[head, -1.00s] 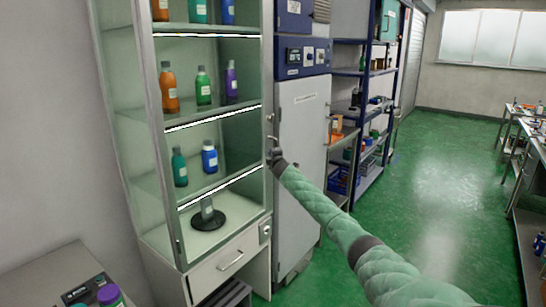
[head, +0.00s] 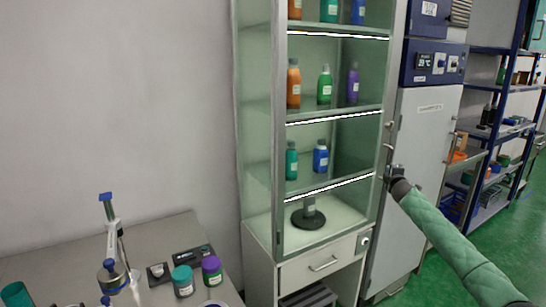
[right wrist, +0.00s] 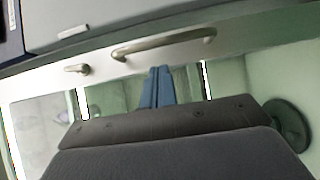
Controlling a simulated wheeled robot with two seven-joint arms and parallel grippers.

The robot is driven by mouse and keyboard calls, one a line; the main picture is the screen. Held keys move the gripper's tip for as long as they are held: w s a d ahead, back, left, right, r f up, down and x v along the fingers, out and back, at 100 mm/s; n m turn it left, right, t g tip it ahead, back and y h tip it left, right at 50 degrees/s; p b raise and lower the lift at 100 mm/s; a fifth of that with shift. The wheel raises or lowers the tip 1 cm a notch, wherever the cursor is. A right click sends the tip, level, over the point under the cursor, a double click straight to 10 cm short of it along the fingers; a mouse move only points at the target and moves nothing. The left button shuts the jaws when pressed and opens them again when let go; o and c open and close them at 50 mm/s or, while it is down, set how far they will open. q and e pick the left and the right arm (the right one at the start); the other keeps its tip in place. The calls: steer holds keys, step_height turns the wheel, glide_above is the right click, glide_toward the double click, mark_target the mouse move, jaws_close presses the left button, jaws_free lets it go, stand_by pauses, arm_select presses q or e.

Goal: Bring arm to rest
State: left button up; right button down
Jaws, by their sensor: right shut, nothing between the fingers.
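My right gripper (head: 393,172) is at the end of my green-sleeved arm, which comes in from the lower right. It is in front of the right frame of a glass cabinet (head: 281,150), just below a metal handle (head: 388,152). In the right wrist view its blue fingers (right wrist: 158,78) are together and empty. They point toward a long curved handle (right wrist: 165,44) and look apart from it, though the gap is hard to judge. My left gripper is out of view.
Several bottles (head: 294,85) stand on the cabinet shelves, and a dark round-based stand (head: 308,217) is at the bottom. A grey bench (head: 60,262) with jars and instruments is at lower left. A white appliance (head: 420,170) and blue shelving (head: 482,135) stand right.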

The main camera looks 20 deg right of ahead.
steer(key=s+a+f+m+g, duration=0.2)
steer(key=a+m, duration=0.2)
steer(key=a, duration=0.2)
steer(key=s+a+f+m+g, duration=0.1)
steer(key=a+f+m+g, duration=0.15)
steer(key=a+m, duration=0.3)
steer(key=s+a+f+g+y, duration=0.1)
steer(key=s+a+f, duration=0.4)
steer(key=a+f, duration=0.35)
steer(key=s+a+f+g+y, duration=0.15)
steer(key=s+a+f, duration=0.25)
steer(key=a+f, duration=0.5)
steer(key=s+a+f+g+y, duration=0.1)
steer(key=s+a+f+y, duration=0.1)
steer(key=s+a+f, duration=0.55)
steer(key=s+a+f+g+y, duration=0.3)
steer(key=s+a+f, duration=1.3)
steer(key=a, duration=0.4)
steer(key=s+a+f+g, duration=0.2)
steer(key=s+a+f, duration=0.2)
steer(key=s, duration=0.9)
steer(key=s+a+f+m+g+y, duration=0.1)
steer(key=s+a+f, duration=0.3)
steer(key=s, duration=0.9)
step_height(320, 180, down, 3)
steer(key=shift+a+f+g, duration=0.15)
steer(key=shift+a+g, duration=0.05)
steer(key=shift+g, duration=0.2)
